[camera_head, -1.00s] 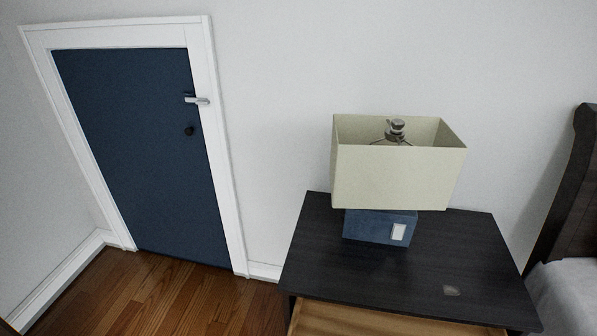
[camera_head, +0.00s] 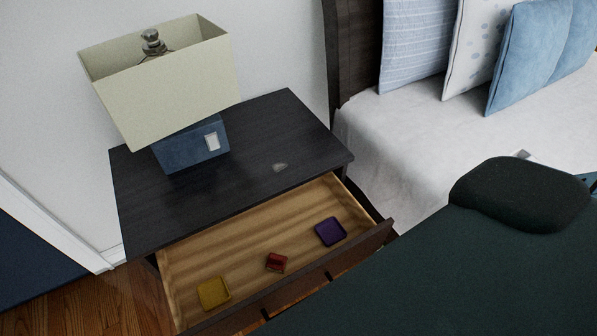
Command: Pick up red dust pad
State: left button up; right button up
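The red dust pad (camera_head: 276,263) is a small red block lying in the open drawer (camera_head: 232,242) of a dark nightstand. It lies near the drawer's front wall, between a yellow pad and a purple pad. No gripper shows in the view. A large dark green shape fills the lower right of the picture and overlaps the drawer's front edge; it looks like part of my own arm.
A yellow pad (camera_head: 213,292) and a purple pad (camera_head: 330,231) lie in the same drawer. A lamp (camera_head: 190,146) and a small grey item (camera_head: 280,167) are on the nightstand (camera_head: 255,130). A bed (camera_head: 400,140) with pillows stands to the right.

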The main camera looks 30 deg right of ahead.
aim_at(276, 262)
jog(key=z, duration=0.55)
jog(key=i+j+z, duration=0.1)
jog(key=j+z, duration=0.2)
jog(key=i+j+z, duration=0.1)
jog(key=j+z, duration=0.25)
jog(key=j, duration=0.15)
jog(key=k+j+u, duration=0.2)
jog(key=k, duration=0.2)
jog(key=i+l+z, duration=0.2)
jog(key=i+l, duration=0.15)
jog(key=i, duration=0.15)
jog(key=i+l, duration=0.1)
jog(key=l, duration=0.35)
jog(key=i, duration=0.05)
